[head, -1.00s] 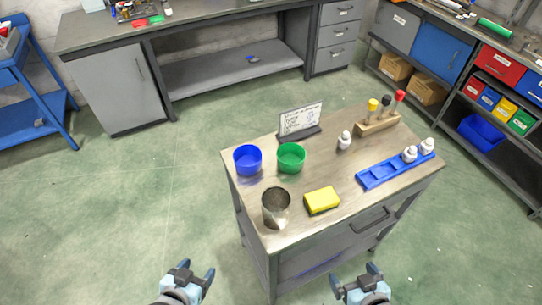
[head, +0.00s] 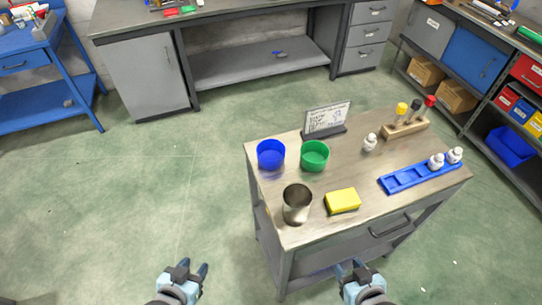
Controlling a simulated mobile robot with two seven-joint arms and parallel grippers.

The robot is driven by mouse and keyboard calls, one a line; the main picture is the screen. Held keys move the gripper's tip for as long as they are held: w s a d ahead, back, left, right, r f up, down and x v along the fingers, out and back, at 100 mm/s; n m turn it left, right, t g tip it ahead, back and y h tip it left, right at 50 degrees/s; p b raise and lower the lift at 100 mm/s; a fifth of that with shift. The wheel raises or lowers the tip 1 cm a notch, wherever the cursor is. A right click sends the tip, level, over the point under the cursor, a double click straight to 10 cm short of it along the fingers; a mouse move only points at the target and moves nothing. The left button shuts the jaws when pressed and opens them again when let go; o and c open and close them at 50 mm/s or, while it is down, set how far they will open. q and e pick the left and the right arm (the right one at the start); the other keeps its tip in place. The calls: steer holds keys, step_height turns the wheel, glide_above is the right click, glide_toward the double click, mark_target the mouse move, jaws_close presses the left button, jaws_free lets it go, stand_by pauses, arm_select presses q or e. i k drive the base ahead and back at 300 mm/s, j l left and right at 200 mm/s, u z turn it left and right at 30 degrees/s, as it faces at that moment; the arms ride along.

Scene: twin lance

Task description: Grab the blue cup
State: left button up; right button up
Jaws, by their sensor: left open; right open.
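The blue cup (head: 270,155) stands upright at the back left corner of the cart top (head: 330,225), just left of a green cup (head: 315,156). My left gripper (head: 188,270) is open and empty, over the floor to the left of the cart and well below the blue cup in the picture. My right gripper (head: 353,267) is open and empty, in front of the cart's near side. Neither gripper touches anything.
A metal cup (head: 297,204) and a yellow sponge (head: 342,201) stand in front of the two cups. A sign (head: 326,119), white bottle (head: 369,142), wooden rack (head: 405,130) and blue tray (head: 420,177) fill the rest. Floor left of the cart is clear.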

mark_target(270, 152)
steer(key=j+z, duration=0.1)
steer(key=j, duration=0.3)
steer(key=k+j+z, duration=0.1)
steer(key=j, duration=0.3)
steer(key=i+j+z, duration=0.25)
steer(key=i+j, duration=0.15)
steer(key=j, duration=0.2)
steer(key=i+j+z, duration=0.1)
steer(key=j, duration=0.2)
steer(key=i+j, duration=0.1)
steer(key=i, duration=0.2)
steer(key=z, duration=0.05)
